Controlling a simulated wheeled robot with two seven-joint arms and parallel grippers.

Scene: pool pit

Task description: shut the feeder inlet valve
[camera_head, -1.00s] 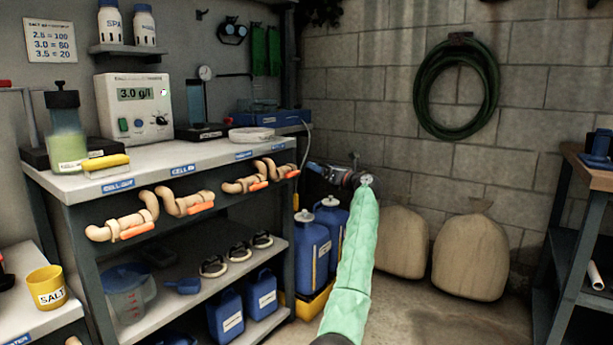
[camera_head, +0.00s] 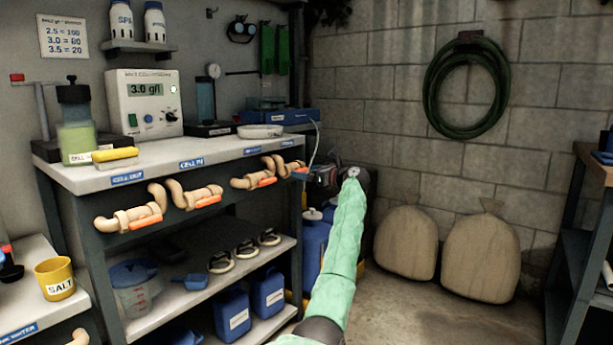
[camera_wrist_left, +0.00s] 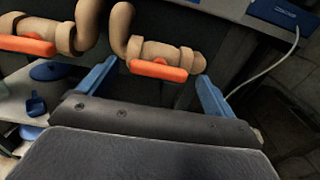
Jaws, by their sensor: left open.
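Several beige pipe valves with orange handles line the bench's front edge. The two left labels read CELL OUT and CELL IN; the two right labels are too small to read, so I cannot tell which valve is the feeder inlet. My left gripper (camera_head: 299,173) is open at the rightmost valve (camera_head: 283,166), from its right side. In the left wrist view the blue fingers stand apart, with that valve's orange handle (camera_wrist_left: 158,70) across the gap between them and slightly beyond. The handle lies along its pipe. I cannot tell whether a finger touches it. My right gripper is out of view.
The neighbouring valve (camera_head: 252,182) is close on the left. The bench top (camera_head: 215,148) overhangs the valves; a pale cable (camera_wrist_left: 266,62) hangs to the right. Blue bottles (camera_head: 313,240) stand below my arm. The floor (camera_head: 405,310) at right is clear up to the sacks.

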